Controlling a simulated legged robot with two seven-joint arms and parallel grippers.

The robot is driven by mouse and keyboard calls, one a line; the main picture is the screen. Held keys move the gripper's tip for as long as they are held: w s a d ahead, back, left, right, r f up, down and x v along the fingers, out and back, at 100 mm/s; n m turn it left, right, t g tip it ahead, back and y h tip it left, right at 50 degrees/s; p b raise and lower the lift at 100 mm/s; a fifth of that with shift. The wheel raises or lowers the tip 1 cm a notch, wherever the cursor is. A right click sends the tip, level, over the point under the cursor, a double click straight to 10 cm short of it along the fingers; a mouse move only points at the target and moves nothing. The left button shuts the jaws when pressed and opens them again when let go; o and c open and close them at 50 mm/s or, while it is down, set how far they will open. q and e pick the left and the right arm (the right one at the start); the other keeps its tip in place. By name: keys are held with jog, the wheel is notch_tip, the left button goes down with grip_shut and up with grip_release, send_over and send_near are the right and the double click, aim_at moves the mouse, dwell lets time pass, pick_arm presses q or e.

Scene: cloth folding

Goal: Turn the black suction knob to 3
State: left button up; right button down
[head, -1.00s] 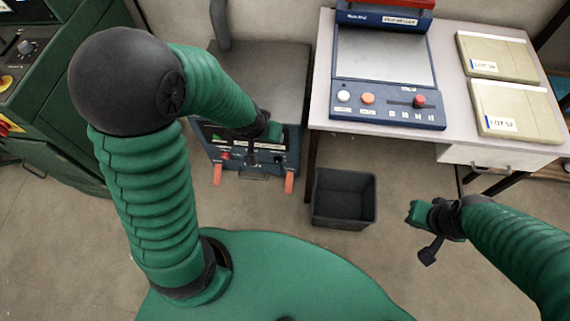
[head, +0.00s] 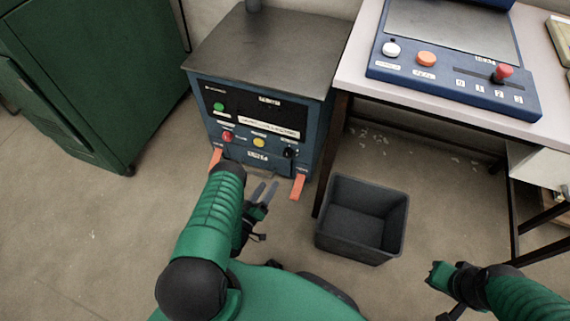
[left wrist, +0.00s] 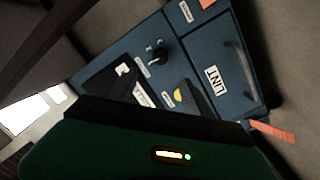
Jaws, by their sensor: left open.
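The black knob (head: 290,152) is on the right of the blue control panel (head: 232,136) of a floor cabinet. It also shows in the left wrist view (left wrist: 158,54), with a pale mark on it; its scale is too small to read. My left gripper (head: 265,189) is open and empty, below and left of the knob, in front of the cabinet's lower front and apart from the knob. My right gripper (head: 437,273) is far off at the lower right, over the floor; its jaws are unclear.
The panel also has a green button (head: 218,107), a red button (head: 227,136) and a yellow button (head: 259,142). A dark open bin (head: 362,257) stands right of the cabinet, beside a table (head: 352,72) with a blue machine (head: 455,85).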

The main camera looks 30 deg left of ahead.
pick_arm(q)
jog(key=w+a+b, duration=0.1)
jog(key=w+b, duration=0.7)
jog(key=w, duration=0.6)
jog(key=shift+w+a, duration=0.25)
jog(key=shift+a, duration=0.1)
jog(key=shift+c, duration=0.2)
jog(key=shift+f, duration=0.1)
grip_shut()
